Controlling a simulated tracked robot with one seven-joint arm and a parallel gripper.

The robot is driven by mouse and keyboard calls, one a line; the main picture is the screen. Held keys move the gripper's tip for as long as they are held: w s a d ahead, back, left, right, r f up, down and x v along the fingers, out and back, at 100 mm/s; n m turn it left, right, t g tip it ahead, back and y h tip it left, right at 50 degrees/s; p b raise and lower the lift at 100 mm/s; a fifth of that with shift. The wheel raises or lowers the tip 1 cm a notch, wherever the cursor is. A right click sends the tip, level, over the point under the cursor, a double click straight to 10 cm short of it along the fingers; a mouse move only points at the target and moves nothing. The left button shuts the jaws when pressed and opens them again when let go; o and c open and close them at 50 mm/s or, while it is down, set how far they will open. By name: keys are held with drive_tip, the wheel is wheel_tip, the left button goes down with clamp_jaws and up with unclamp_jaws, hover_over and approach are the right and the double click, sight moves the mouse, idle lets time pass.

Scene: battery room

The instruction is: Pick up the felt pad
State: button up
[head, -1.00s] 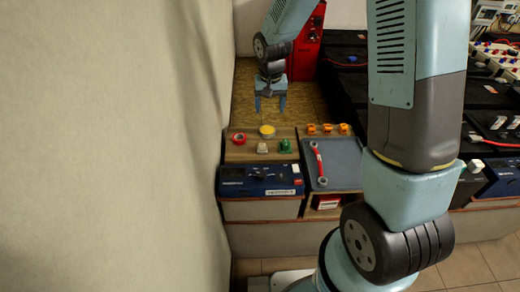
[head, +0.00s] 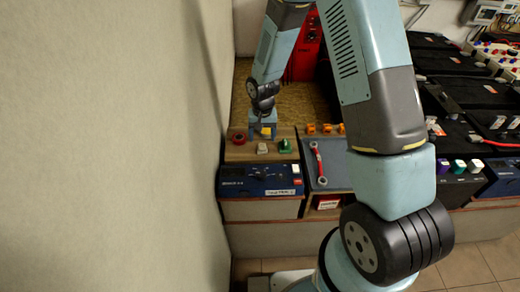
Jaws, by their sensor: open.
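A round yellow pad (head: 266,132), which I take for the felt pad, lies on the wooden top above the blue device. My gripper (head: 263,130) is open and low over it, with its fingers around or just behind the pad's sides. The gripper partly covers the pad, and whether the fingers touch it cannot be told.
Close by on the wooden top are a red ring (head: 238,138), a white piece (head: 262,148) and a green piece (head: 285,146). Several orange parts (head: 311,128) stand to the right, behind a grey tray (head: 340,175) with a red-and-silver wrench (head: 318,165). A pale wall (head: 110,150) rises close on the left.

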sight(262, 144)
drive_tip(key=shift+s+f, duration=0.15)
drive_tip(key=shift+f, duration=2.6)
drive_tip(key=c, duration=1.1)
drive_tip(key=shift+r, duration=0.1)
